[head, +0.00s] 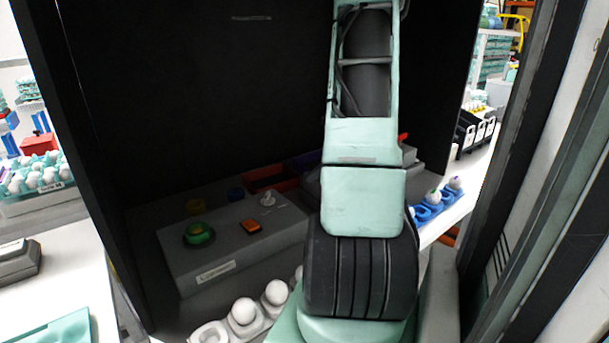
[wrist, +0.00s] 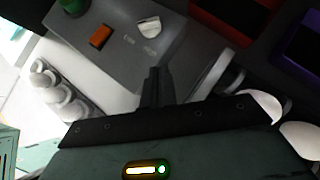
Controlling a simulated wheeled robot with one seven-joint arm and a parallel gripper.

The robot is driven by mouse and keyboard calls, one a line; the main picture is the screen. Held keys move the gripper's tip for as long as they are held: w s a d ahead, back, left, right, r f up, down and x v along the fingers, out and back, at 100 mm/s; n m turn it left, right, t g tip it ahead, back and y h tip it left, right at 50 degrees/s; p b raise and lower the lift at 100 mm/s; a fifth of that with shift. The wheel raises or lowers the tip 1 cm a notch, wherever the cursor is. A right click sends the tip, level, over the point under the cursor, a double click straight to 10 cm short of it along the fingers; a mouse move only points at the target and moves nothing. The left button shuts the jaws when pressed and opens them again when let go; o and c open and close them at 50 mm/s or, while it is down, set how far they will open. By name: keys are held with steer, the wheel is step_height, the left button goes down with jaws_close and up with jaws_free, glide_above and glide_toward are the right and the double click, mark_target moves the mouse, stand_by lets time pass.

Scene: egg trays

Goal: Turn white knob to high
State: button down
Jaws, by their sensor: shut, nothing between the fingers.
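The white knob (head: 267,200) sits on top of a grey control box (head: 190,264), right of an orange rocker switch (head: 251,226) and a green round button (head: 199,235). In the head view my arm hides the gripper.
White eggs (head: 243,311) stand in a holder in front of the box. Red (head: 270,178) and dark bins lie behind it, inside a black enclosure (head: 200,100). Blue egg holders (head: 429,209) are at the right. A white table (head: 60,262) stands at the left.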

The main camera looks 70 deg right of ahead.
mark_target(270, 198)
steer(key=x, duration=0.8)
steer(key=shift+w+a+f+p, duration=0.15)
steer(key=shift+w+a+p, duration=0.05)
steer(key=shift+p, duration=0.1)
steer(key=shift+w+a+p, duration=0.15)
steer(key=shift+w+p, duration=0.1)
steer(key=shift+w, duration=0.3)
steer(key=shift+w+a+p, duration=0.15)
steer(key=shift+w+p, duration=0.05)
steer(key=shift+w, duration=0.4)
steer(key=shift+w+a, duration=0.15)
steer(key=shift+w, duration=0.45)
